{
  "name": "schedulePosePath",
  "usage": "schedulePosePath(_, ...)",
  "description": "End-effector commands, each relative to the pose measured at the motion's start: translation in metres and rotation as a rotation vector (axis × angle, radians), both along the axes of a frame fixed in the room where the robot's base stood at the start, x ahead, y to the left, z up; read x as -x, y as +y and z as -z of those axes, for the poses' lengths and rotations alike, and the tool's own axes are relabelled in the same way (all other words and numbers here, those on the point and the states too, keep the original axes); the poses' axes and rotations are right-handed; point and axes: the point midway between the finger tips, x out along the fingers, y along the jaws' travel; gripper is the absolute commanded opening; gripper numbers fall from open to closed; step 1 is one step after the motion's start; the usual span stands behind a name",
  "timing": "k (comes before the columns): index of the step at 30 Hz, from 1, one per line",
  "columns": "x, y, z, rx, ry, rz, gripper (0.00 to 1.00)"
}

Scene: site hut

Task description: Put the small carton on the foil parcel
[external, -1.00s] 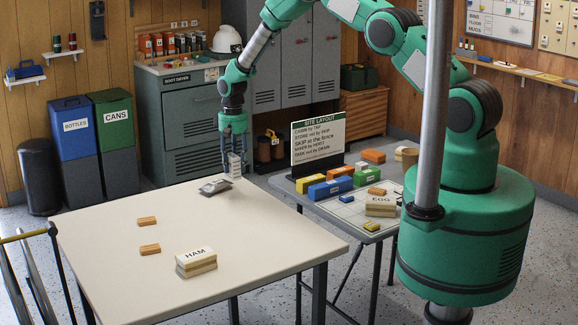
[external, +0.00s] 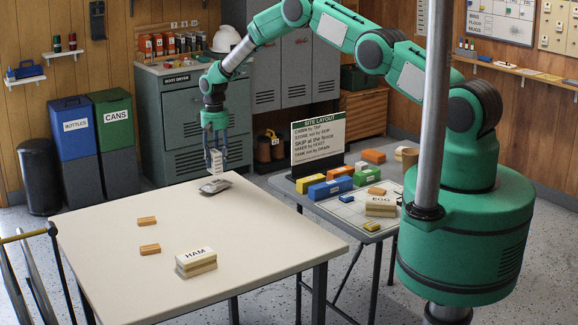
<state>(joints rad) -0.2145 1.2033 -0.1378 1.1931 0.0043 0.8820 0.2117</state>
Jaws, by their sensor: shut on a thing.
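My gripper (external: 216,152) points straight down over the far edge of the cream table (external: 130,212). It is shut on the small carton (external: 216,162), a small whitish block with dark marks that sits upright between the fingers. The foil parcel (external: 214,186), a flat silvery packet, lies on the table near its far edge. The carton is directly above the parcel in this view. A small gap seems to show between them, but I cannot tell how far apart they are in depth.
Two orange-brown blocks (external: 148,221) and a HAM sandwich pack (external: 196,261) lie nearer on the cream table. A grey side table (external: 335,213) to the right holds coloured blocks, an EGG pack (external: 381,207) and a SITE LAYOUT sign (external: 318,144). The middle of the cream table is clear.

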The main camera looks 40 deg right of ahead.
Motion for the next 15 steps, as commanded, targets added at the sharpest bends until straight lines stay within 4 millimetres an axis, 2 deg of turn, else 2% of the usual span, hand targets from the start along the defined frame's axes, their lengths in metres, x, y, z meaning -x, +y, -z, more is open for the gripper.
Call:
schedulePosePath(10,0.0,0.0,0.002,0.0,0.001,0.0,0.18)
schedulePosePath(15,0.001,0.0,0.015,0.0,0.002,0.0,0.18)
